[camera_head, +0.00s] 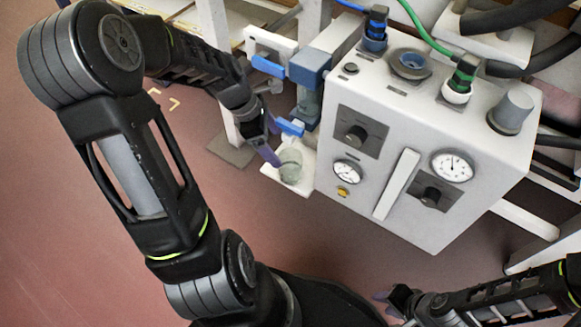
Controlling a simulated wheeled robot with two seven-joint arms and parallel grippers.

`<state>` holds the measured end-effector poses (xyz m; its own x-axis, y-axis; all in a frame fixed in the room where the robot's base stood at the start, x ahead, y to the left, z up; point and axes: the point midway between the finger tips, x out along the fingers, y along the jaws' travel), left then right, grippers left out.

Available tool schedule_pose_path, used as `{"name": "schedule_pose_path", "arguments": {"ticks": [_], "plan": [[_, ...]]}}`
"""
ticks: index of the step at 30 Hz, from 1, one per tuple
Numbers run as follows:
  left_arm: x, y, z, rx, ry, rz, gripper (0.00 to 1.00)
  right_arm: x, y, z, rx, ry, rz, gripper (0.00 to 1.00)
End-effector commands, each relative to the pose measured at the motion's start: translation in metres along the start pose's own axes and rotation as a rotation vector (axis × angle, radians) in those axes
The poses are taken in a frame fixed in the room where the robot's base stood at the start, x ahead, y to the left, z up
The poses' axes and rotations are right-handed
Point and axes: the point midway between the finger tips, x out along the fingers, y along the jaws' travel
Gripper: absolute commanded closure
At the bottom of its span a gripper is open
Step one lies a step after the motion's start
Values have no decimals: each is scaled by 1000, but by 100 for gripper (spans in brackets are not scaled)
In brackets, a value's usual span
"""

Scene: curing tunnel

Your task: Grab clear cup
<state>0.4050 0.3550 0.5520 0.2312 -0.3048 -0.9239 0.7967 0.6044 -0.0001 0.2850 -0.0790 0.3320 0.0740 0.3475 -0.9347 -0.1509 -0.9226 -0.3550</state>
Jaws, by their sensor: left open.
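A clear, greenish cup (290,167) sits on the small white shelf (299,184) at the left side of the white machine. My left gripper (272,142) is beside the cup, on its left and slightly above it in the picture. It is open, with one purple finger close to the cup's left side. I cannot tell whether that finger touches the cup. The other finger is hard to make out. My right gripper (390,300) is low in the picture, far from the cup. Its jaws are too small and dark to read.
The white machine (360,200) with gauges and knobs stands right of the cup. A blue dispenser (308,75) and a blue lever (290,127) are just above the cup. Hoses run at the upper right. The reddish floor is clear at the left.

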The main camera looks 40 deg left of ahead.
Motion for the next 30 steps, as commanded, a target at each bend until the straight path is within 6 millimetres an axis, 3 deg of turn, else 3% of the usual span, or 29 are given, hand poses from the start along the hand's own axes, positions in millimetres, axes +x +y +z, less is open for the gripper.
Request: {"name": "schedule_pose_path", "arguments": {"ticks": [6,17,24,30], "plan": [[23,-1,-1,0,0,-2,14,8,5,-3,3,6,3,64],[27,-1,-2,0,0,-1,14,9,6,-3,4,7,3,64],[61,-4,-6,0,-1,-3,14,26,16,-8,10,18,9,64],[76,-4,-4,1,-1,-1,14,29,19,-10,13,23,11,64]]}}
